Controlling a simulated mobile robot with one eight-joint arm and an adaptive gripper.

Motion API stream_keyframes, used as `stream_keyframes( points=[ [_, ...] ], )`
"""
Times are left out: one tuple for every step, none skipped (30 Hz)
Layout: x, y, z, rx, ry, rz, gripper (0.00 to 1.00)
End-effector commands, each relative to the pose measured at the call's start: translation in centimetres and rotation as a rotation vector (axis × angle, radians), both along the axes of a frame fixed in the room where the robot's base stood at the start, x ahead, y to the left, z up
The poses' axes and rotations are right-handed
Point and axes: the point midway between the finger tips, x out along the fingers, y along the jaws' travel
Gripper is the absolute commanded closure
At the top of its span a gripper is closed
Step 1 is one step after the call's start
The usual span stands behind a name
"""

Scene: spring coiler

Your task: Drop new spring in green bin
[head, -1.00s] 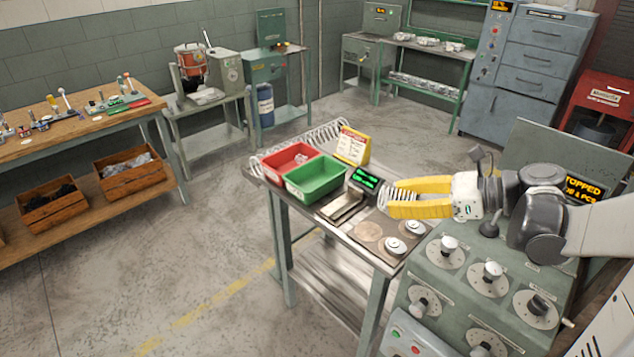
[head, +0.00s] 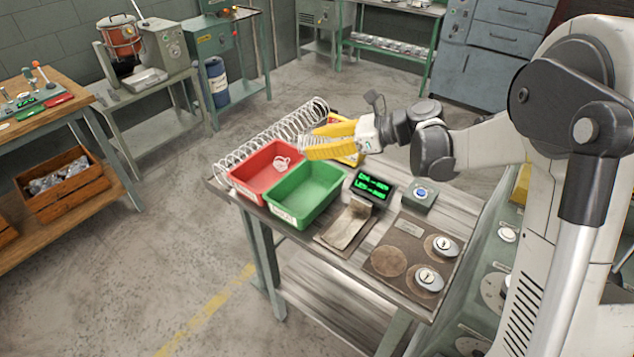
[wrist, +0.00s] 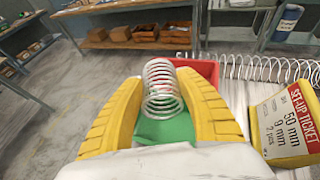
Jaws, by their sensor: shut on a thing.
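My gripper (head: 308,146) has yellow fingers shut on a small silver coil spring, the new spring (wrist: 162,82), seen clearly between the fingertips in the wrist view. In the head view the spring is hard to make out against the background coils. The green bin (head: 320,192) stands on the metal table and looks empty. In the head view my gripper appears above and behind the bins. In the wrist view green of the bin (wrist: 168,130) shows below the spring, with the red bin (wrist: 210,70) beyond.
The red bin (head: 247,180) stands left of the green one, with a small pale coil inside. A long coil (head: 262,132) runs behind the bins.

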Motion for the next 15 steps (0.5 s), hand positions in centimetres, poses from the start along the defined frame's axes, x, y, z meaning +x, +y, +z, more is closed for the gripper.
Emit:
stream_keyframes(
  points=[
    [0.1, 0.5, -0.2, 0.000, 0.000, 0.005, 0.88],
    [0.1, 0.7, -0.3, 0.000, 0.000, 0.007, 0.88],
    [0.1, 0.8, -0.4, 0.000, 0.000, 0.008, 0.88],
    [0.2, 0.8, -0.6, 0.000, 0.000, 0.008, 0.88],
    [0.2, 0.9, -0.7, 0.000, 0.000, 0.008, 0.88],
    [0.2, 0.8, -1.0, 0.000, 0.000, 0.008, 0.88],
    [0.2, 0.8, -1.2, 0.000, 0.000, 0.008, 0.88],
    [0.2, 0.8, -1.5, 0.000, 0.000, 0.008, 0.88],
    [0.2, 0.8, -1.9, 0.001, 0.000, 0.008, 0.88],
    [0.2, 0.8, -2.3, 0.001, 0.000, 0.008, 0.88],
    [0.2, 0.8, -2.6, 0.001, 0.000, 0.008, 0.88],
    [0.2, 0.8, -3.2, 0.000, 0.000, 0.008, 0.88],
    [0.2, 0.8, -3.6, 0.000, 0.000, 0.008, 0.88],
    [0.2, 0.8, -4.0, 0.000, 0.000, 0.008, 0.88],
    [0.2, 0.8, -4.5, 0.000, 0.000, 0.008, 0.88]
  ],
)
